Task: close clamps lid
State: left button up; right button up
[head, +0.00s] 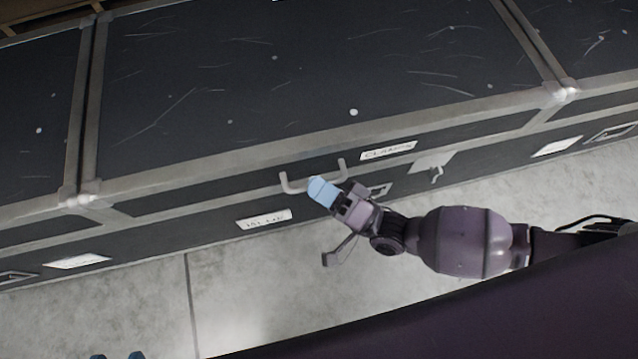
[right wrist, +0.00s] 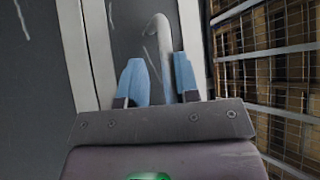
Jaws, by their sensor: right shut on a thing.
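The clamps lid (head: 240,90) is a large dark scratched panel with grey edge trim, in the middle of the head view. It lies flat, about level with the panels beside it; I cannot tell whether a gap runs under its edge. A grey U-shaped handle (head: 290,184) is on its front side, left of a white label reading CLAMPS (head: 388,150). My right gripper (head: 322,190) is shut on the handle bar, which shows between the blue fingers in the right wrist view (right wrist: 160,38). Two separate blue tips of my left gripper (head: 117,356) show at the bottom edge, apart and empty.
A second white label (head: 263,219) and a grey latch (head: 432,165) are on the front. Similar dark cases adjoin at left (head: 40,110) and right (head: 590,45). Pale concrete floor (head: 240,285) lies clear in front. Wire-fronted shelving (right wrist: 270,60) shows in the right wrist view.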

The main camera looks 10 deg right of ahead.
pick_arm(q)
jog(key=shift+d+f+g+p, duration=0.25)
jog(key=shift+g+p, duration=0.05)
jog(key=shift+p, duration=0.3)
pick_arm(e)
jog(key=v, duration=1)
jog(key=shift+s+d+f, duration=0.15)
jog(key=shift+s+d, duration=0.1)
jog(key=shift+d, duration=0.05)
pick_arm(q)
jog(key=shift+w+a+r, duration=0.1)
jog(key=shift+r, duration=0.15)
